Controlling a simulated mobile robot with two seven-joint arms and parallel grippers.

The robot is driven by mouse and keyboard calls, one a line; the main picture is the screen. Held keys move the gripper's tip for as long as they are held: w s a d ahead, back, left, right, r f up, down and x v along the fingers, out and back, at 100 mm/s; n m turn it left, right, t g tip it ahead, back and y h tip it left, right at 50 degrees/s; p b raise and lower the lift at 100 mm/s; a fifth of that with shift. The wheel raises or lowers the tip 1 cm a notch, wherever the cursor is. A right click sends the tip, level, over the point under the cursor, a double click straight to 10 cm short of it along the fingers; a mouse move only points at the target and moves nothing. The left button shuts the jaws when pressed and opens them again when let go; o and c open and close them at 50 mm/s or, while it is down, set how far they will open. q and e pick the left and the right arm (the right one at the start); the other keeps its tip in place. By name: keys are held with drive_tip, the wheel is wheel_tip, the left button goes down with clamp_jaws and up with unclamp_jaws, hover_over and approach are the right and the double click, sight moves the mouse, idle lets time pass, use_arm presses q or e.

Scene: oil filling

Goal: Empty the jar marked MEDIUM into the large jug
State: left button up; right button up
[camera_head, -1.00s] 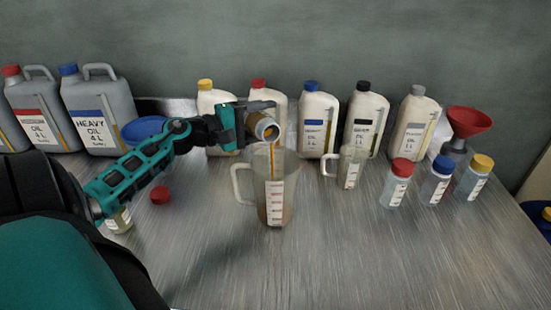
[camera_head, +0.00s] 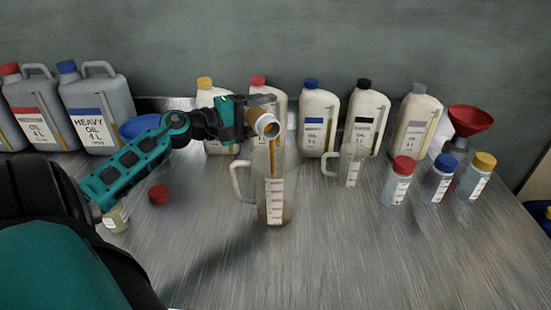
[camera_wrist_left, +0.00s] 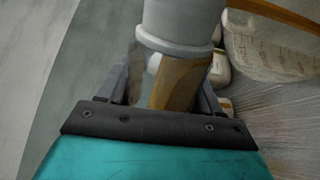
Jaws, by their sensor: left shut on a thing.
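My left gripper (camera_head: 236,117) is shut on a small jar (camera_head: 262,119), which it holds tilted, mouth down to the right, above the large jug (camera_head: 273,205). A thin amber stream falls from the jar into the jug. The jug is clear, with a handle at left and a printed scale, and stands upright. A little liquid seems to lie at its bottom. In the left wrist view the jar (camera_wrist_left: 178,45) sits between my fingers, with amber liquid inside and the jug (camera_wrist_left: 275,50) beyond it. I cannot read the jar's mark. My right gripper is not in view.
A red cap (camera_head: 158,194) and another small jar (camera_head: 116,218) are at left. A smaller jug (camera_head: 350,168), capped jars (camera_head: 398,182) and a red funnel (camera_head: 470,121) stand at right. Oil bottles and large cans (camera_head: 95,115) line the back. The front right is clear.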

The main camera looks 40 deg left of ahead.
use_arm(q)
drive_tip(key=shift+r, duration=0.1)
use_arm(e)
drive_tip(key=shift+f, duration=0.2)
use_arm(q)
drive_tip(key=shift+d+m+b, duration=0.15)
drive_tip(key=shift+m+b, duration=0.55)
drive_tip(key=shift+b, duration=0.6)
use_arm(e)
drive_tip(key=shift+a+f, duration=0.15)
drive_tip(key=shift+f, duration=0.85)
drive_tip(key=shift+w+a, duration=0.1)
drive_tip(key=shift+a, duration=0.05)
use_arm(q)
drive_tip(key=shift+s+m+b, duration=0.1)
drive_tip(key=shift+m+b, duration=0.2)
drive_tip(key=shift+b, duration=0.1)
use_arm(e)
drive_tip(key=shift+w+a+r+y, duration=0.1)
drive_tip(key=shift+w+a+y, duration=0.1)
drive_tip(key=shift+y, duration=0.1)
use_arm(q)
drive_tip(key=shift+d+m+b, duration=0.1)
drive_tip(key=shift+m+b, duration=0.2)
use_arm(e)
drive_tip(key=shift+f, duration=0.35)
